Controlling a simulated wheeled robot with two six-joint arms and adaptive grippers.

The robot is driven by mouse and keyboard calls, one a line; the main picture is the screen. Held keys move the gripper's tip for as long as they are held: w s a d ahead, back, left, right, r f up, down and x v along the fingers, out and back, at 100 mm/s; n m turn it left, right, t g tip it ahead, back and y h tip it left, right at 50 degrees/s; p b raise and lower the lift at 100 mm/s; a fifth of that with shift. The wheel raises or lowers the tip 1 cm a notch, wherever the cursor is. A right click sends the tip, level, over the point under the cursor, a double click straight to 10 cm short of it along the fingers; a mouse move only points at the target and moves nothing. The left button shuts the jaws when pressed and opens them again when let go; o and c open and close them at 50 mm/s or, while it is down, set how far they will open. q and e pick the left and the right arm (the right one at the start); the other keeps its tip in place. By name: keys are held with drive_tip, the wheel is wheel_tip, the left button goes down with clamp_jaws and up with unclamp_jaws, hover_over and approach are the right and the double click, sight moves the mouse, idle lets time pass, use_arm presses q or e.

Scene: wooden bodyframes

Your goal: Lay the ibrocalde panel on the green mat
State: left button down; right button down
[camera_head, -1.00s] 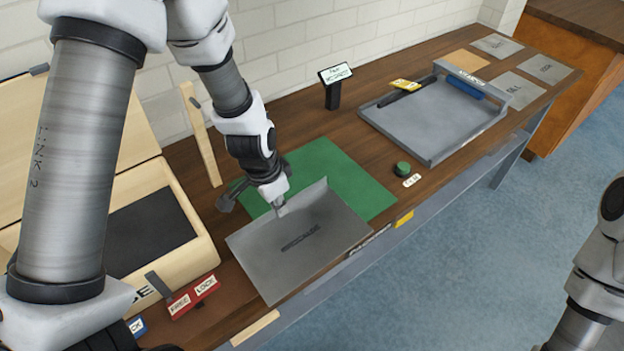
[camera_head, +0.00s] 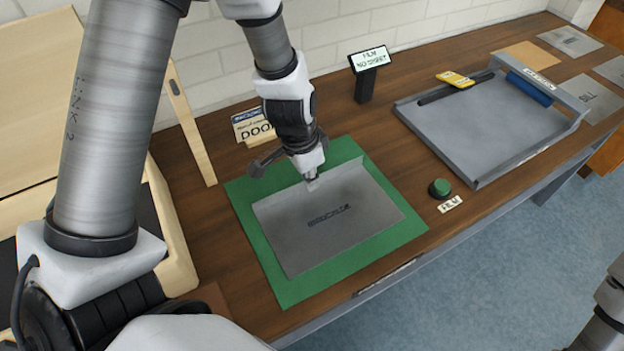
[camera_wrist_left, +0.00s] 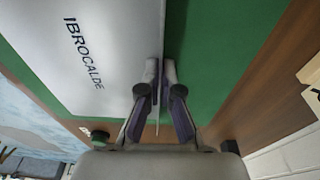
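The ibrocalde panel (camera_head: 345,232), a grey sheet with dark lettering and a raised edge, lies over the green mat (camera_head: 285,284), with green showing around it. I cannot tell whether it touches the mat or hangs just above. My left gripper (camera_head: 312,184) is shut on the panel's raised far edge. In the left wrist view the panel (camera_wrist_left: 60,75) reads IBROCALDE, and its edge runs between the two fingertips (camera_wrist_left: 160,72) of my left gripper. The mat (camera_wrist_left: 215,60) shows beside it. My right gripper is out of view.
A green button (camera_head: 439,188) with a FILM label stands right of the mat. A small black display (camera_head: 367,80) stands behind. A grey tray (camera_head: 470,135) with a blue roller (camera_head: 530,88) fills the right. A wooden box (camera_head: 170,230) is at left.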

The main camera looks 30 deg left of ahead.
use_arm(q)
drive_tip(key=shift+s+r, duration=0.1)
drive_tip(key=shift+s, duration=0.05)
drive_tip(key=c, duration=1.3)
unclamp_jaws()
drive_tip(key=shift+r, duration=0.3)
drive_tip(key=r+p, duration=0.1)
drive_tip(key=r, duration=0.1)
drive_tip(key=r+p, duration=0.1)
drive_tip(key=r, duration=0.1)
drive_tip(key=r+p, duration=0.1)
drive_tip(key=shift+s+a+r+p, duration=0.2)
drive_tip(key=shift+a+r+p, duration=0.05)
drive_tip(key=shift+r+p, duration=0.15)
drive_tip(key=r, duration=0.3)
drive_tip(key=s+r, duration=0.1)
drive_tip(key=r, duration=0.1)
drive_tip(key=shift+a+r, duration=0.3)
